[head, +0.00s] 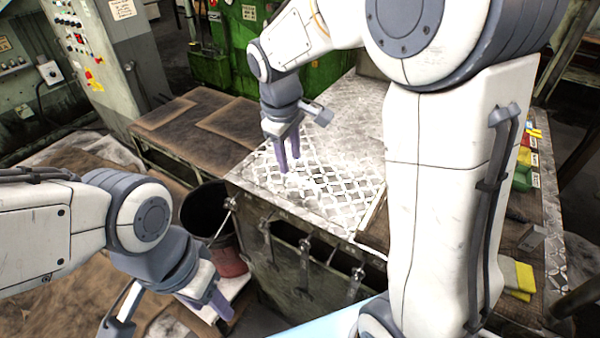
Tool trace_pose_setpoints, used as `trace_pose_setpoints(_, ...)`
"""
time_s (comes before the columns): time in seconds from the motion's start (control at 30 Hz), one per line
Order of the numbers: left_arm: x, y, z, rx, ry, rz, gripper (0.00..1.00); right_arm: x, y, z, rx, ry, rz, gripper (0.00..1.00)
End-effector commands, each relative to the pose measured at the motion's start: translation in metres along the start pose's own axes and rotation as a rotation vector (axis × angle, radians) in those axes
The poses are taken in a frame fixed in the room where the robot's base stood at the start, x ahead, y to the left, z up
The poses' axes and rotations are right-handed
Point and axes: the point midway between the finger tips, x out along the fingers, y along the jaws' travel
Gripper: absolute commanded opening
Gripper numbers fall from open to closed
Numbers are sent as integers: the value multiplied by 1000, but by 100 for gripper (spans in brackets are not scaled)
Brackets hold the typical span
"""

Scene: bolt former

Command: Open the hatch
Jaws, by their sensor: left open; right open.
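A worn grey metal cover with a pale diamond pattern (335,195) lies flat on top of the machine in the middle; it looks like the hatch. Its right part is hidden behind my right arm. My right gripper (289,166) points down with two purple fingers above the cover's far left part. It is open and empty; whether its tips touch the cover I cannot tell. My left gripper (218,305) is low at the left, in front of the machine, well away from the cover. It is open and empty, and partly hidden by its own wrist.
The machine's front (290,270) has several hanging metal levers. A dark bucket (204,212) stands left of it. A brown-topped bench (190,130) is behind, a green machine (245,40) further back. Yellow, red and green items (524,170) lie right of my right arm.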

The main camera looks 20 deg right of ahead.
Motion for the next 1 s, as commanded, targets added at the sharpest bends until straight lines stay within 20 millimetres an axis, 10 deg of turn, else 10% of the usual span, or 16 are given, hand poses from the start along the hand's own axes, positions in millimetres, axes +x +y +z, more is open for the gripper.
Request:
trace_pose_setpoints(0.17,6,0,0,0,0,0,50,19,38,0,-1,-22,28,45)
trace_pose_setpoints(0.7,-3,0,0,0,1,0,50,104,41,3,0,-21,27,45)
trace_pose_setpoints(1.0,-3,0,0,0,0,0,50,117,41,3,-1,-19,29,45)
